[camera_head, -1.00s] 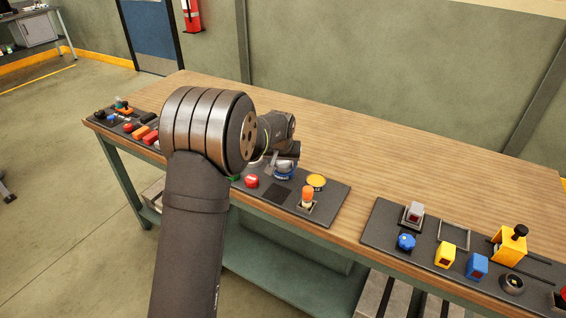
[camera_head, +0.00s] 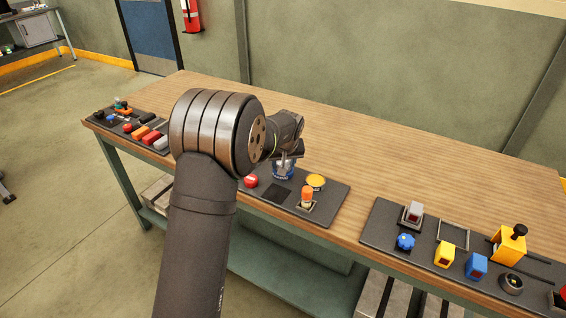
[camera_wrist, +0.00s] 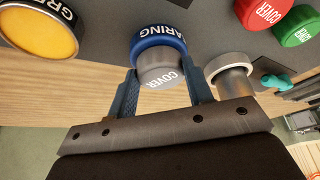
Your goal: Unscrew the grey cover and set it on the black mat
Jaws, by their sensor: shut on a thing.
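The grey cover (camera_wrist: 160,72) sits at the blue ring (camera_wrist: 157,42), whose lettering is partly cut off, in the wrist view. My gripper (camera_wrist: 162,82) has one finger on each side of the grey cover and is shut on it. In the head view my gripper (camera_head: 287,158) is at the blue ring (camera_head: 284,173), and the cover is mostly hidden by it. I cannot tell whether the cover is seated or slightly raised. The black mat (camera_head: 268,197) is a dark square on the board, in front of the blue ring, and looks bare.
A red cover (camera_wrist: 262,10) and a green cover (camera_wrist: 298,26) stand right of the ring in the wrist view. A metal-rimmed cylinder (camera_wrist: 231,76) is close to the right finger. A yellow lid (camera_head: 316,182) and an orange-topped part (camera_head: 307,196) flank the mat's right side.

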